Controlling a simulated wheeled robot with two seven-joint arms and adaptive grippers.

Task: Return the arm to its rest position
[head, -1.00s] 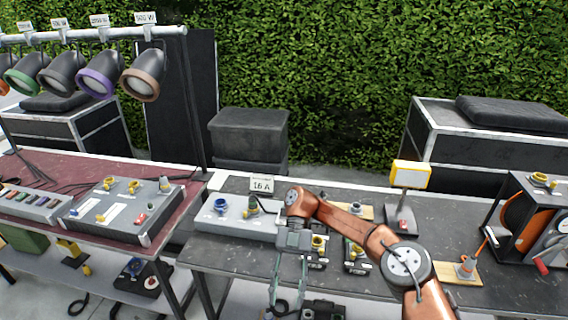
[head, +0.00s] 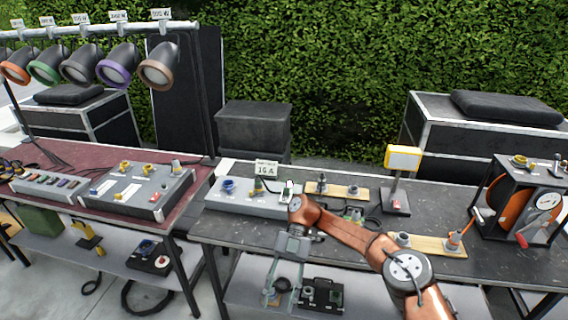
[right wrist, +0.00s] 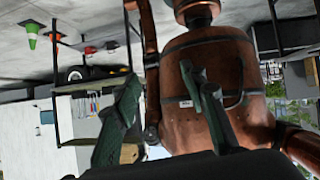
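My right arm (head: 350,235) is copper-coloured and reaches in from the lower right in the head view. Its gripper (head: 281,298) hangs downward in front of the right bench's front edge, with its fingers apart and nothing seen between them. In the right wrist view the two dark green fingers (right wrist: 160,80) are spread, with no object between them; my own copper body shows behind. My left arm and gripper are not in view.
The dark bench (head: 440,215) carries a grey socket box (head: 235,205), a yellow-headed lamp (head: 403,158) and a cable reel (head: 510,205). A lower shelf holds a black device (head: 320,294) near the gripper. A red-topped bench (head: 60,165) stands left.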

